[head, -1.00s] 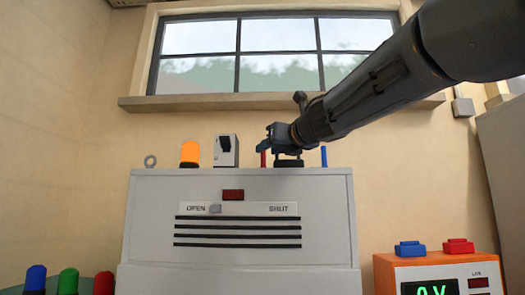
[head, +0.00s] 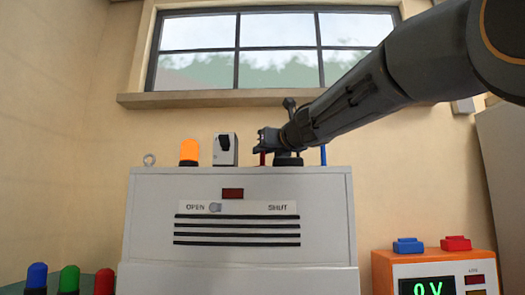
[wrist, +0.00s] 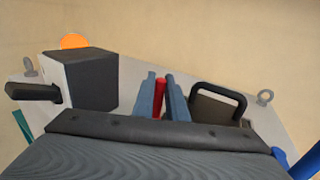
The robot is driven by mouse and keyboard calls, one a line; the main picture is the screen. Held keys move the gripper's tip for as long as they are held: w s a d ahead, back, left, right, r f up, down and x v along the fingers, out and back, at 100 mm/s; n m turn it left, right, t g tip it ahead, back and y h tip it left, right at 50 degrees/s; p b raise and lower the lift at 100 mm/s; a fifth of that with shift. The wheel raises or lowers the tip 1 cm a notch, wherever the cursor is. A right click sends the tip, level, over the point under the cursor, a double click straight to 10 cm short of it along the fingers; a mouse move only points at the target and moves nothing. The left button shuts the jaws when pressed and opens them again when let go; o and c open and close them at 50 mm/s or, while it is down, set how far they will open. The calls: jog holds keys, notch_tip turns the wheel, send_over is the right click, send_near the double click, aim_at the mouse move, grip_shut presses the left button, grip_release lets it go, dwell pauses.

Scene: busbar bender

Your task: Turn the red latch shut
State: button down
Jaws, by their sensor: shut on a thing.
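The red latch (head: 262,158) is a thin upright red piece on top of the grey cabinet (head: 150,220). My gripper (head: 265,143) is at its top in the head view. In the wrist view, my gripper (wrist: 160,85) has its two blue-grey fingers on either side of the red latch (wrist: 160,84), shut on it. The latch's lower part is hidden there by my gripper body. On the cabinet front, a strip (head: 250,207) reads OPEN at left and SHUT at right. A grey round marker (head: 215,207) sits beside OPEN.
A grey box with a black lever (head: 225,150) and an orange lamp (head: 188,152) stand left of the latch. A blue post (head: 323,155) stands to its right. A black handle (wrist: 222,100) is close to my fingers' right. An orange meter (head: 435,268) stands lower right.

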jog(key=shift+w+d+f+n+g+y+b, duration=0.1)
jog(key=shift+w+d+n+g+y+b, duration=0.15)
jog(key=shift+n+g+y+b, duration=0.3)
jog(key=shift+w+d+n+g+y+b, duration=0.15)
jog(key=shift+d+n+g+y+b, duration=0.1)
jog(key=shift+n+y+b, duration=0.35)
jog(key=shift+w+d+n+g+y+b, duration=0.1)
jog(key=shift+w+n+g+y+b, duration=0.1)
jog(key=shift+n+g+y, duration=0.55)
jog(key=shift+w+d+n+g+y+b, duration=0.15)
jog(key=shift+n+g+y, duration=0.25)
jog(key=shift+g+y, duration=0.4)
jog(key=shift+s+a, duration=0.1)
jog(key=shift+a, duration=0.05)
jog(key=c, duration=1.8)
grip_release()
jog(key=shift+o, duration=0.2)
jog(key=shift+t, duration=0.25)
